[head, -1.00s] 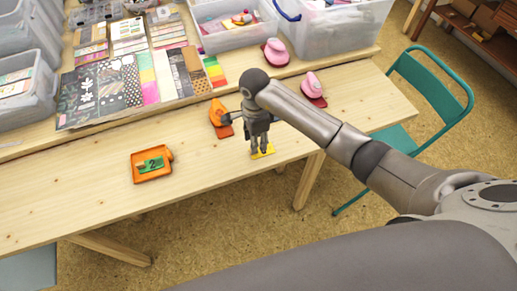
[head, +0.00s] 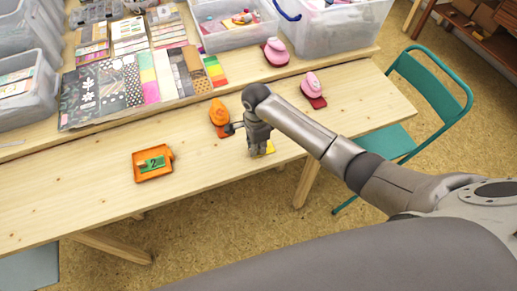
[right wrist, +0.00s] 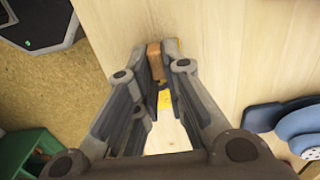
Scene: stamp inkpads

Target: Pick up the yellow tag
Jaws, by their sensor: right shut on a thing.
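The yellow tag (head: 269,148) lies near the front edge of the wooden table in the head view, mostly hidden by my right gripper (head: 257,152). In the right wrist view, a brown wooden block with yellow (right wrist: 164,99) by it sits between the fingertips of my right gripper (right wrist: 155,85). The gripper points down and is shut on the tag. I cannot tell whether the tag is clear of the tabletop. My left gripper is not in view.
A blue stamp (right wrist: 300,126) shows in the wrist view. Pink stamps (head: 311,82) stand behind.

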